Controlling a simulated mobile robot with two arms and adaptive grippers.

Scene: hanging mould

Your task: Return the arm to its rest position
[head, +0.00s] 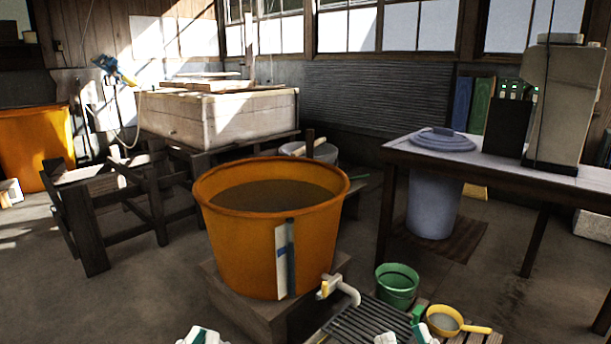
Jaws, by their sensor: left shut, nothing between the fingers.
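My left gripper (203,336) shows only as a small white and green piece at the bottom edge, left of centre. It is shut and holds nothing visible. My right gripper (404,337) shows as white pieces at the bottom edge, right of centre, by the dark slatted rack. Most of it is cut off by the frame, so whether it is open or shut cannot be told. Both are low and in front of the orange tub (262,245). The rest of both arms is out of view.
The orange tub stands on a wooden block with a pale tap (340,289). A green bucket (397,284) and a yellow ladle (455,321) are at the lower right. A table (500,178) stands right, a wooden vat (220,116) behind left. Floor is clear at lower left.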

